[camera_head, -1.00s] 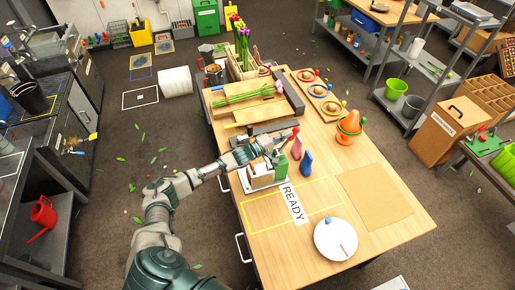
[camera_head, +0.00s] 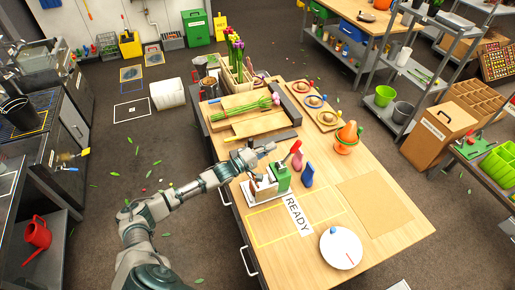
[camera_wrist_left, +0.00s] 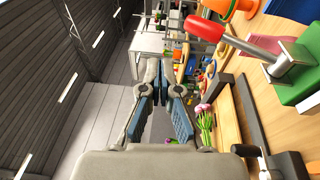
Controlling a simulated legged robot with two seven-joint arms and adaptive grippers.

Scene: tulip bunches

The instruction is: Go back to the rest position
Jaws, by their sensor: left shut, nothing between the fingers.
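My left gripper (camera_head: 264,152) is shut and empty. It hangs above the table, just behind a small fixture with a green block (camera_head: 282,178) and a red-handled lever (camera_head: 293,150). In the left wrist view my left gripper (camera_wrist_left: 160,80) points along the table, with the red handle (camera_wrist_left: 228,41) to its right. A tulip bunch (camera_head: 250,105) with green stems lies on a wooden board behind the gripper, apart from it. My right gripper is not in view.
The wooden table (camera_head: 385,235) carries a READY label (camera_head: 297,215), a white round dial (camera_head: 341,248), a blue bottle (camera_head: 307,174), a pink bottle (camera_head: 297,160) and orange pots (camera_head: 347,138). A crate (camera_head: 232,72) with upright tulips stands behind. Open floor lies left of the table.

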